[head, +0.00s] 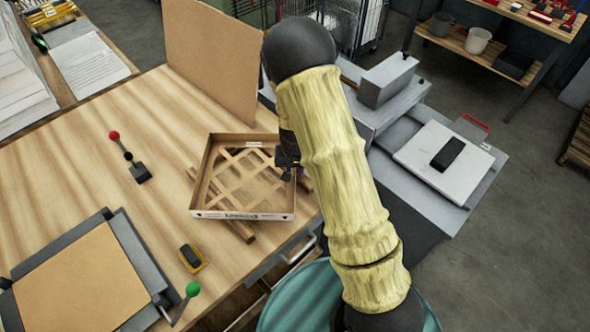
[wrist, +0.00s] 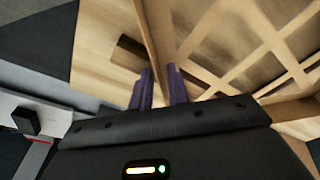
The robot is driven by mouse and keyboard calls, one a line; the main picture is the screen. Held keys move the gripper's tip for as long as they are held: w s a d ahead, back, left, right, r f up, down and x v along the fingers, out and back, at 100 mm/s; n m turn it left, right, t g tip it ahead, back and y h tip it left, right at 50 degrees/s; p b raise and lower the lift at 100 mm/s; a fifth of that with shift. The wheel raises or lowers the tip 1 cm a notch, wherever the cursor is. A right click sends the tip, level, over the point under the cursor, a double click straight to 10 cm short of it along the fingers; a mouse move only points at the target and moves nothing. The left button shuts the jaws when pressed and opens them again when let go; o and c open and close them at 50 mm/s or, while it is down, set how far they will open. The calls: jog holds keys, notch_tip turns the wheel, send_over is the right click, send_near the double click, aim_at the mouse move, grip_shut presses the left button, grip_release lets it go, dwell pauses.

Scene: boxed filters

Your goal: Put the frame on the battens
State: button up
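The frame (head: 243,215) is a shallow square of brown card with a lattice inside and a printed front wall. It lies over the battens (head: 242,233), wooden strips whose ends stick out at its left, front and right. I cannot tell whether it rests on them or hangs just above. My gripper (head: 288,160) is at the frame's right wall. In the wrist view its two dark fingers (wrist: 160,88) stand on either side of the frame's wall (wrist: 157,38), closed against it. One batten end (wrist: 130,50) shows beside the wall. The middles of the battens are mostly hidden.
An upright brown board (head: 212,58) stands behind the frame. A red-knobbed lever (head: 128,155), a black and yellow block (head: 192,258) and a grey-edged panel fixture (head: 82,282) are to the left. A grey machine (head: 388,80) stands right. The tabletop between is clear.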

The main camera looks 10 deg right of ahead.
jog(key=shift+o, duration=0.2)
jog(key=shift+r, duration=0.1)
jog(key=shift+r, duration=0.45)
notch_tip(320, 180, up, 11)
jog(key=s+b, duration=0.1)
jog(key=shift+s+a+b, duration=0.15)
jog(key=shift+s+b, duration=0.1)
jog(key=shift+b, duration=0.1)
jog(key=shift+r, duration=0.1)
jog(key=s+d+r+n, duration=0.1)
jog(key=s+d+r, duration=0.1)
jog(key=s, duration=0.5)
jog(key=s+d+r+n+t, duration=0.1)
jog(key=s+d+r, duration=0.2)
jog(key=s, duration=0.5)
jog(key=shift+d, duration=0.5)
jog(key=shift+s, duration=0.1)
